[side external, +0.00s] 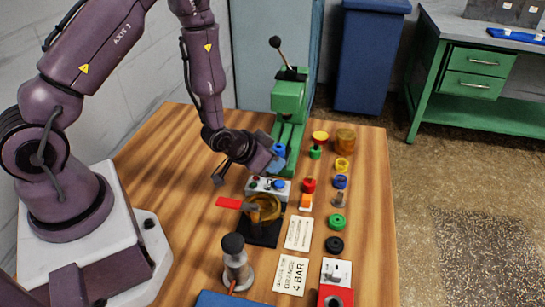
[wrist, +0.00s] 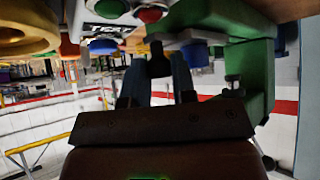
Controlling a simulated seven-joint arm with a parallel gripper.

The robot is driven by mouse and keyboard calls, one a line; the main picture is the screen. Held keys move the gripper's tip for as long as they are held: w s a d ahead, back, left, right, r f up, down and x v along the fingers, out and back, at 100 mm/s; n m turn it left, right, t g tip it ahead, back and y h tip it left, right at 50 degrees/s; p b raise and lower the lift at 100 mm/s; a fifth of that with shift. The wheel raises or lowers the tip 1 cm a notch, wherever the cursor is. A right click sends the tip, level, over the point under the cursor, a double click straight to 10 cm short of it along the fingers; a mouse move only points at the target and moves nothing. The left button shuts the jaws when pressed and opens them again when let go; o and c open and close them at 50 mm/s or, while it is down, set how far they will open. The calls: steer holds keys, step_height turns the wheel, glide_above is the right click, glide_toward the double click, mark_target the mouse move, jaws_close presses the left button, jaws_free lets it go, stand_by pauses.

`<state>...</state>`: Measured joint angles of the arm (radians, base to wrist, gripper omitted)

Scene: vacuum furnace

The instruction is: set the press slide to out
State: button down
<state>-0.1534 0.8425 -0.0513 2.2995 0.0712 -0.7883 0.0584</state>
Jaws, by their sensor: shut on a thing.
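The green press (side external: 290,105) stands at the back of the wooden table, with a black-knobbed lever on top. My gripper (side external: 274,160) is low at the front left of its base. In the wrist view my gripper (wrist: 158,80) has a dark knob (wrist: 159,61) between its two fingers and is shut on it. The knob sits at the end of a grey bar (wrist: 190,38) beside the green press body (wrist: 250,70); this looks like the press slide. A blue part (side external: 279,149) shows just above the fingers. My gripper hides how far the slide stands out.
A grey control box with buttons (side external: 268,187) lies close in front of my gripper. An amber pot (side external: 262,208) on a black plate stands nearer. Several coloured parts (side external: 340,182) stand to the right. A red card (side external: 229,203) lies at the left, on mostly bare table.

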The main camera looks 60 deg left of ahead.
steer(key=c, duration=1.1)
jaws_free()
steer(key=shift+s+d, duration=0.2)
steer(key=shift+d, duration=0.1)
steer(key=shift+o, duration=0.7)
steer(key=shift+a, duration=0.1)
steer(key=v, duration=0.7)
steer(key=shift+s+r, duration=0.1)
steer(key=shift+r, duration=0.05)
steer(key=shift+s, duration=0.1)
